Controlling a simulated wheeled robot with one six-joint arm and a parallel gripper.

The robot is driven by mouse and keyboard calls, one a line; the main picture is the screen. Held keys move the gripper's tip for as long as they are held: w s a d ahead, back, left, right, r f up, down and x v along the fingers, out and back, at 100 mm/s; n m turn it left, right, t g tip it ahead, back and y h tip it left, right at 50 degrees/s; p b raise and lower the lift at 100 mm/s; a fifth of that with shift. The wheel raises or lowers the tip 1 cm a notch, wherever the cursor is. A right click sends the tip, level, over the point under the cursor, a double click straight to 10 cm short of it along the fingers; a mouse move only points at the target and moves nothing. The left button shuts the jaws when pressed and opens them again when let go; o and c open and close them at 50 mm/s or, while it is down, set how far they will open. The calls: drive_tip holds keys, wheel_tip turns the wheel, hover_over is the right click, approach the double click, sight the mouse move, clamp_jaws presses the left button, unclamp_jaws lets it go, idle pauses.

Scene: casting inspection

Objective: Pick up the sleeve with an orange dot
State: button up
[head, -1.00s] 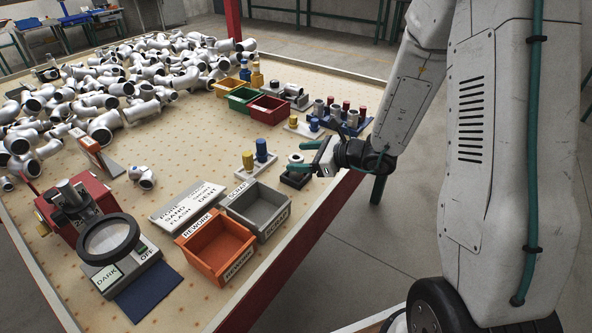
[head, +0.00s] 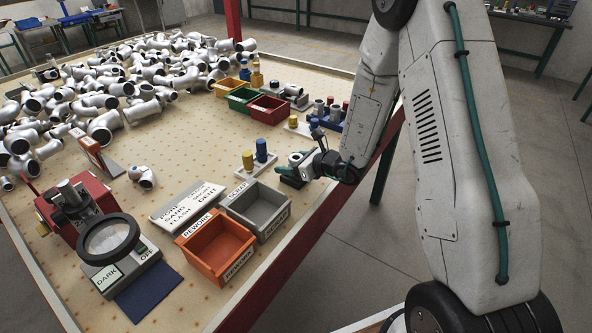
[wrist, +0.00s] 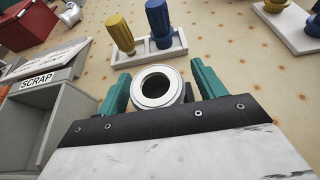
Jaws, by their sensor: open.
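No orange dot can be made out in either view. A pale metal ring-shaped piece (wrist: 158,87), seen from above with a dark bore, sits between the green fingers of my gripper (wrist: 161,82). The fingers are open, one on each side, with a gap showing at the right; contact at the left cannot be told. In the head view my gripper (head: 291,169) is at the table's right edge, over the small black block that the piece stood on. Whether this piece is the sleeve cannot be told. Several small cylinders stand in a blue rack (head: 336,124) farther back.
A white holder (wrist: 155,50) with a yellow and a blue plug stands just beyond the fingers. The grey scrap bin (head: 283,221) and orange rework bin (head: 220,270) are nearby in front. Yellow, green and red bins (head: 270,118) stand farther back.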

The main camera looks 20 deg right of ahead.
drive_tip(key=c, duration=1.3)
drive_tip(key=shift+r, duration=0.15)
